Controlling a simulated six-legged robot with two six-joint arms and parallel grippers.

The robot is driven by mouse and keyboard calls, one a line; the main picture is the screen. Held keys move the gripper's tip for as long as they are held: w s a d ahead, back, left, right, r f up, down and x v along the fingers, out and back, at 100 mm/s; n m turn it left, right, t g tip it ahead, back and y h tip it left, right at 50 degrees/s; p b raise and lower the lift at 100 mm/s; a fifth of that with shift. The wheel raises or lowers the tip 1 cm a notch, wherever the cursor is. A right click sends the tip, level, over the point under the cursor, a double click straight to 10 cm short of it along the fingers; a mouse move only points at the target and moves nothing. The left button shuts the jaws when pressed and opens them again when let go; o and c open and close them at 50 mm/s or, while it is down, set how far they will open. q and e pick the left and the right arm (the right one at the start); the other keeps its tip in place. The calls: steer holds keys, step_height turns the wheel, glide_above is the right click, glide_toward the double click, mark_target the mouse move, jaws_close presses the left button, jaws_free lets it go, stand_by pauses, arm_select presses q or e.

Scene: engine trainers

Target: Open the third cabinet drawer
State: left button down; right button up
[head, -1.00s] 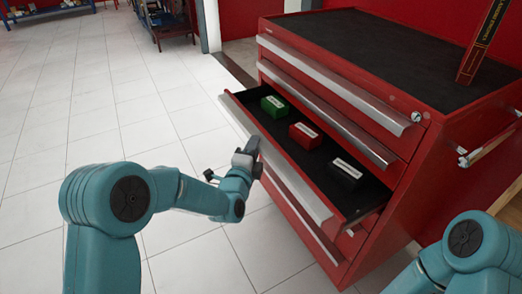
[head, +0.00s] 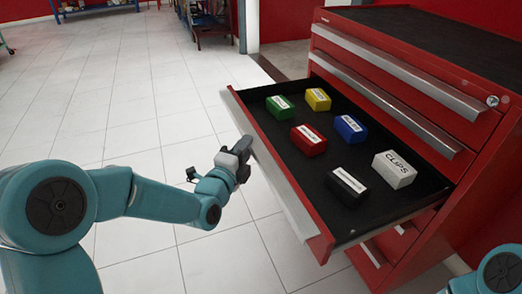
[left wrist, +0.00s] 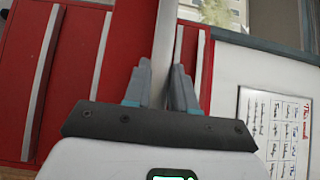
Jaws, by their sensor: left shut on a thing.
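The red cabinet (head: 468,190) stands at the right with its third drawer (head: 290,175) pulled far out, showing a black lined interior. A long silver handle strip (head: 268,170) runs along the drawer's front edge. My left gripper (head: 242,158) is at this front, toward its far end. In the left wrist view its two fingers (left wrist: 158,88) are closed on either side of the silver handle strip (left wrist: 163,45). The head view partly hides the fingertips. My right gripper is out of view; only part of that arm shows at the lower right.
Several small boxes lie in the drawer, among them a green (head: 279,108), a yellow (head: 317,99), a blue (head: 350,128) and a white one (head: 394,170). The drawers above are shut. White tiled floor (head: 120,110) at the left is clear.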

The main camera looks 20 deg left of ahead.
arm_select(q)
steer(key=shift+s+a+f+b, duration=0.2)
steer(key=shift+s+a+b, duration=0.05)
steer(key=shift+s+a, duration=0.3)
steer(key=shift+s+a+f+b, duration=0.15)
steer(key=shift+s+a+b, duration=0.05)
steer(key=shift+s+a, duration=0.3)
steer(key=c, duration=1)
jaws_free()
steer(key=shift+a, duration=0.1)
steer(key=shift+w+r, duration=0.1)
